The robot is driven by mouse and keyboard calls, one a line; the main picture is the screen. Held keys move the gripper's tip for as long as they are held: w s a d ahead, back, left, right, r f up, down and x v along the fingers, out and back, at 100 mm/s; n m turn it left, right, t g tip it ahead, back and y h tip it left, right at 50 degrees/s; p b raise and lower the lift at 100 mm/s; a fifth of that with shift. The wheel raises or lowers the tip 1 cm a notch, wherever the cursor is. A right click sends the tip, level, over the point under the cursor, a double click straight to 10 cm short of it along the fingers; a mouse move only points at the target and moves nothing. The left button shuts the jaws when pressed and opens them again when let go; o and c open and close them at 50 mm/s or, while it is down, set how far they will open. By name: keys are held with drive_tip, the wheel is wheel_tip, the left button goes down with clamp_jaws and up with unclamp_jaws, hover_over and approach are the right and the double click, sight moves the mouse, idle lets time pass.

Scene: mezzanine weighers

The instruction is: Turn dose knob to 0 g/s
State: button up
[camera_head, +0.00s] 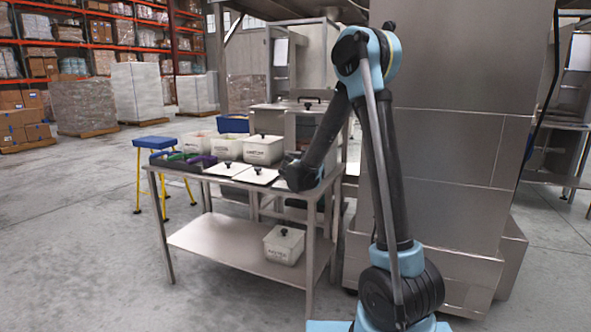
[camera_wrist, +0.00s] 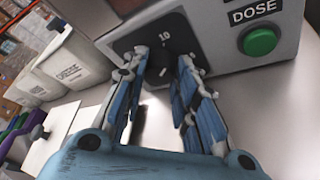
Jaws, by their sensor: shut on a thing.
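The dose knob (camera_wrist: 157,57) is a dark knob on a black dial plate (camera_wrist: 146,35) on the front of a grey control box (camera_wrist: 215,38). White marks and the number 10 show above it; the knob's pointer is hidden. My gripper (camera_wrist: 161,62) has blue and grey fingers on both sides of the knob and is shut on it. In the head view the fingers and the knob are hidden behind my arm at the steel table (camera_head: 225,254).
A green button (camera_wrist: 259,42) under a DOSE label is right of the knob. The head view shows bins (camera_head: 264,149) and flat lids (camera_head: 256,175) on the table, with a tall steel cabinet (camera_head: 460,120) at right.

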drive_tip(key=n+g+h, duration=0.1)
drive_tip(key=n, duration=0.1)
drive_tip(key=n+g+h, duration=0.1)
drive_tip(key=n, duration=0.1)
drive_tip(key=shift+a+r+n+h, duration=0.1)
drive_tip(key=shift+a+n+h, duration=0.1)
drive_tip(key=shift+n+h, duration=0.15)
drive_tip(key=shift+w+a+n+g+h, duration=0.15)
drive_tip(key=shift+n+g+h, duration=0.25)
drive_tip(key=shift+n+h, duration=0.65)
drive_tip(key=shift+a+n+h, duration=0.15)
drive_tip(key=shift+n+h, duration=0.65)
drive_tip(key=shift+n, duration=0.4)
drive_tip(key=n+h, duration=0.1)
drive_tip(key=n, duration=0.1)
drive_tip(key=n+h, duration=0.1)
drive_tip(key=shift+w+a+n+h, duration=0.1)
drive_tip(key=shift+a+n+h, duration=0.1)
drive_tip(key=shift+n+h, duration=0.2)
drive_tip(key=n, duration=0.1)
drive_tip(key=n+h, duration=0.1)
drive_tip(key=n, duration=0.1)
drive_tip(key=shift+a+f+n+h, duration=0.1)
drive_tip(key=shift+f+n+h, duration=0.2)
drive_tip(key=shift+h, duration=0.1)
